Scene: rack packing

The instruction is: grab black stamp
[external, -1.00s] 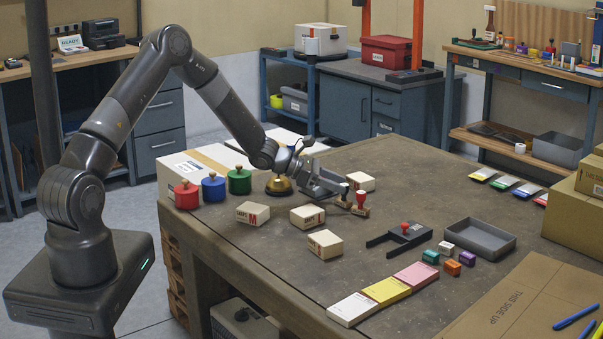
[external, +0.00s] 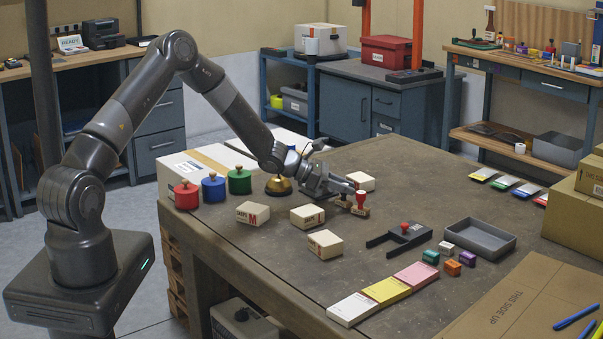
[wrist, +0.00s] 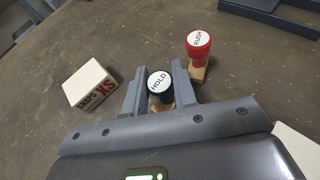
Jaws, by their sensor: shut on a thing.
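The black stamp (wrist: 159,84) has a round white top reading HOLD and stands on the table between my gripper's fingers. My gripper (wrist: 156,88) is shut on it, with one finger on each side of its handle. In the external view my gripper (external: 348,188) is low over the table, and the black stamp there is mostly hidden by the fingers. A red stamp (wrist: 198,50) with a white top reading RUSH stands upright just right of the right finger; it also shows in the external view (external: 360,200).
An XS box (wrist: 90,84) lies left of the fingers. Several small cream boxes, such as one marked M (external: 252,214), stand around my gripper. A gold bell (external: 278,186) is close behind my wrist. A black holder (external: 400,235) and grey tray (external: 478,238) lie to the right.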

